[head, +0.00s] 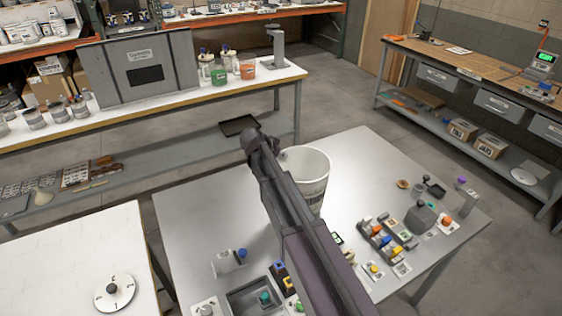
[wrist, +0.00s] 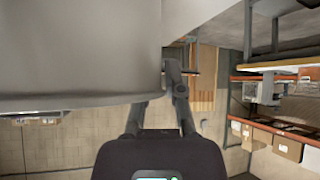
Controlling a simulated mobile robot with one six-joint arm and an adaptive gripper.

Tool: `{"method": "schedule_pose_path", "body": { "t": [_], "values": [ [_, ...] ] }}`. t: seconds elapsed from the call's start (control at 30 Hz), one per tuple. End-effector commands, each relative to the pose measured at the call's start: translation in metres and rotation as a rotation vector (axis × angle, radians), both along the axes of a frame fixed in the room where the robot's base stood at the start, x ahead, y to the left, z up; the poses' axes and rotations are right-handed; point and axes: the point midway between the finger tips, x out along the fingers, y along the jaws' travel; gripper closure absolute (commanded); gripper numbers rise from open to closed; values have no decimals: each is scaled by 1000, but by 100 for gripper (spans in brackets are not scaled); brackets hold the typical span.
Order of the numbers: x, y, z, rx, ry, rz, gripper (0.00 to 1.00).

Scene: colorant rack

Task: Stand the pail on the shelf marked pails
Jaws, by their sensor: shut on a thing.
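A white pail (head: 312,168) with dark printing on its side shows behind my arm in the head view, over the grey table. Its mouth faces up and my arm hides its lower part. In the wrist view the pail (wrist: 75,50) fills the upper left, very close. My gripper (wrist: 162,85) is shut on the pail in that view; one finger is partly hidden by it. In the head view my arm hides most of the gripper. I cannot tell whether the pail touches the table. I cannot read any shelf label as pails.
The grey table (head: 365,150) carries colored small parts, a white bottle (head: 229,261) and a dark tray (head: 257,297). A white-topped bench (head: 170,118) with a low shelf stands behind. A wooden bench (head: 455,66) stands at right, boxes on its lower shelf. Floor between them is clear.

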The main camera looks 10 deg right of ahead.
Motion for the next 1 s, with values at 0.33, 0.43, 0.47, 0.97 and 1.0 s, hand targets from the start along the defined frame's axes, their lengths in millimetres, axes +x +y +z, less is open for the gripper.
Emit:
{"method": "schedule_pose_path", "body": {
  "t": [0.33,0.43,0.47,0.97,1.0],
  "values": [
    [1,0,0,-2,0,0,100],
    [3,0,0,-1,0,-1,100],
    [4,0,0,-1,0,-1,100],
    [14,2,-24,-1,0,-1,100],
    [14,2,-28,-1,0,-1,100]
  ]
}}
